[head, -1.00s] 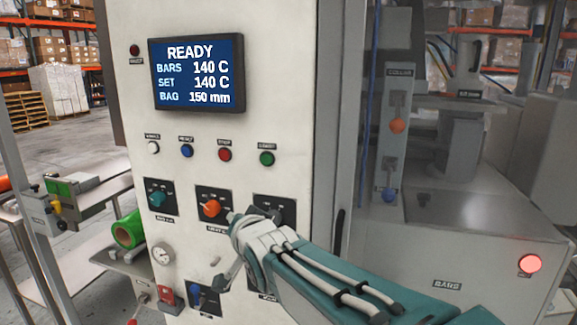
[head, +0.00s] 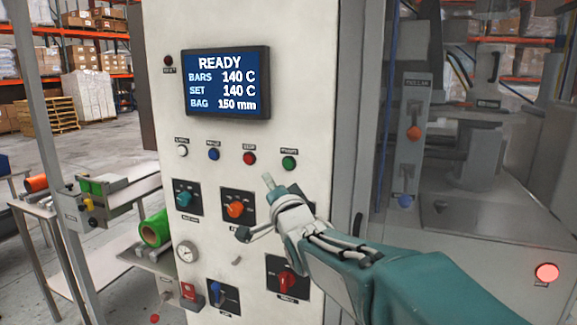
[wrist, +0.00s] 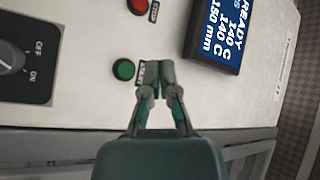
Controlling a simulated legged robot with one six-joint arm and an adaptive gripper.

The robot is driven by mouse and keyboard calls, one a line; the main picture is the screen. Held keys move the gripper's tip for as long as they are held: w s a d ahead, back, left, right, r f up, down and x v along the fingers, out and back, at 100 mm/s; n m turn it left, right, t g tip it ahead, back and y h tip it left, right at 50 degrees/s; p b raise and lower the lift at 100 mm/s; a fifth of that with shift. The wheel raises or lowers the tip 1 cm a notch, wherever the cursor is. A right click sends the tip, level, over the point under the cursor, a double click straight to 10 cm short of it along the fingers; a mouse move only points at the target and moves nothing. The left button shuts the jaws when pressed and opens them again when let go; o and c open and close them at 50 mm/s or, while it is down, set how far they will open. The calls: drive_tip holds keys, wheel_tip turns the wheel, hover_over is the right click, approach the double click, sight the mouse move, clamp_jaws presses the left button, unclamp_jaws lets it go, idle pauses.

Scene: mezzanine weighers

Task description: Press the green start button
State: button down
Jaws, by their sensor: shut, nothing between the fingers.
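The green start button (head: 288,162) is the rightmost of a row of small buttons under the screen on the white control panel. It also shows in the wrist view (wrist: 124,69), just left of my gripper's tips. My gripper (head: 268,181) is shut and empty, its tips a little below and left of the green button in the head view. In the wrist view my gripper (wrist: 155,88) points at the panel, with its tips over part of the button's label. I cannot tell how far the tips are from the panel.
A red button (head: 249,158) sits left of the green one, then a blue (head: 214,154) and a white one (head: 182,151). The screen (head: 227,82) reads READY. Rotary knobs, one orange (head: 235,209), lie below. A clear-walled machine bay with a lit red lamp (head: 547,272) is at right.

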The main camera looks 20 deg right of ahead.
sight(283, 161)
drive_tip(key=w+d, duration=0.1)
drive_tip(key=w, duration=0.1)
drive_tip(key=w+d, duration=0.3)
drive_tip(key=w, duration=0.1)
drive_tip(key=shift+w+d, duration=0.3)
drive_tip(key=shift+w+d, duration=0.15)
idle(1.2)
drive_tip(key=shift+w+d, duration=0.2)
drive_tip(key=shift+w+d+r, duration=0.1)
drive_tip(key=shift+w+d, duration=0.1)
drive_tip(key=shift+w, duration=0.1)
idle(0.8)
idle(0.4)
drive_tip(key=shift+s+a, duration=0.5)
drive_tip(key=shift+s, duration=0.15)
